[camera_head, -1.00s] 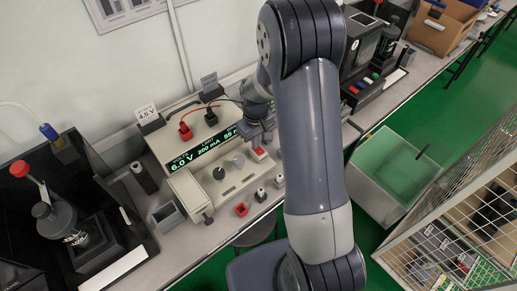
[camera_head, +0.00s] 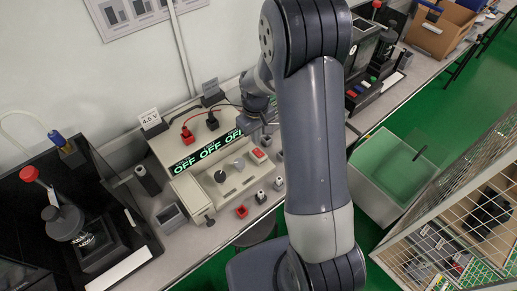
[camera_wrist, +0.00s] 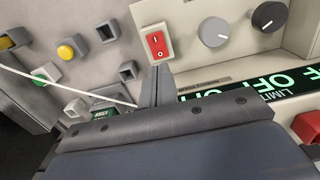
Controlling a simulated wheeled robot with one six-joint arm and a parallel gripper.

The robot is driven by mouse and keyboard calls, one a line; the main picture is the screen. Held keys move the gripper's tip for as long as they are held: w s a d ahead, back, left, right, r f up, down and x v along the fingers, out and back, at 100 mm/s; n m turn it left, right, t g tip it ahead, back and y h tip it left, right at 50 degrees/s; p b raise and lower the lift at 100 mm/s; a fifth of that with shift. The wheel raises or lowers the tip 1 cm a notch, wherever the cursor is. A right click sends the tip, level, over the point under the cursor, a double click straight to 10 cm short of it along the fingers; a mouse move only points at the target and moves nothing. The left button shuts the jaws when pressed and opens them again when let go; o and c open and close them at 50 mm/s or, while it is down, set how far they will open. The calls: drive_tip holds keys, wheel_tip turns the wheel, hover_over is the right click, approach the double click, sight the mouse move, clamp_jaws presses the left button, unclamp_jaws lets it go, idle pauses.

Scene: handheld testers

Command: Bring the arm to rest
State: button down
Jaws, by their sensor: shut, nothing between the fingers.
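My gripper (camera_head: 264,125) is shut and empty, at the back right of a beige power supply (camera_head: 230,184). In the wrist view its closed fingertips (camera_wrist: 156,84) point at the lower edge of a red rocker switch (camera_wrist: 157,44) in a white frame. The switch also shows in the head view (camera_head: 259,156), in front of the gripper and uncovered. I cannot tell the exact gap between them. The supply's display (camera_head: 206,151) reads OFF in green several times. My arm reaches across the middle of the head view and hides part of the bench.
A black tester with a red-knobbed lever (camera_head: 65,222) stands at the left. A 4.5 V sign (camera_head: 150,119) and red and black plugs (camera_head: 188,135) are behind the supply. Small sockets line the front edge. A wire cage (camera_head: 450,200) and a clear bin (camera_head: 393,172) are at the right.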

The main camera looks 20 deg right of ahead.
sight(256, 150)
wheel_tip(256, 150, up, 2)
drive_tip(key=shift+r+p, duration=0.1)
drive_tip(key=shift+p, duration=0.4)
drive_tip(key=shift+f, duration=0.2)
wheel_tip(256, 150, down, 7)
drive_tip(key=b, duration=0.4)
drive_tip(key=shift+b, duration=0.4)
drive_tip(key=shift+r, duration=0.2)
drive_tip(key=shift+r, duration=0.1)
